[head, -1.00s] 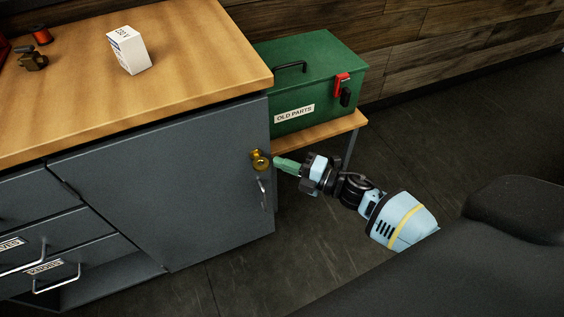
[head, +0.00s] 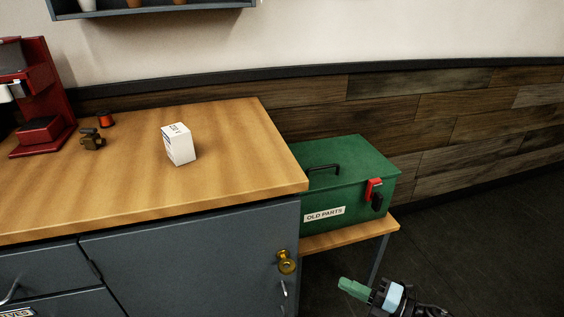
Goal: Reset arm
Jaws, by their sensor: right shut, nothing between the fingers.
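My right gripper (head: 357,289) shows at the lower right, with green fingers shut and nothing between them. It is to the right of the grey cabinet door (head: 190,265) and apart from the brass lock (head: 287,262) on that door. It is below the small wooden side table (head: 345,236) in the picture. Only the end of the right arm shows; the rest runs out at the bottom edge. My left gripper is not in view.
A green "OLD PARTS" toolbox (head: 345,190) with a red latch stands on the side table. The wooden counter (head: 225,185) holds a white box (head: 179,144), a brass part (head: 91,139), a red spool (head: 105,119) and a red brewer (head: 40,100). Dark floor (head: 480,240) is free at right.

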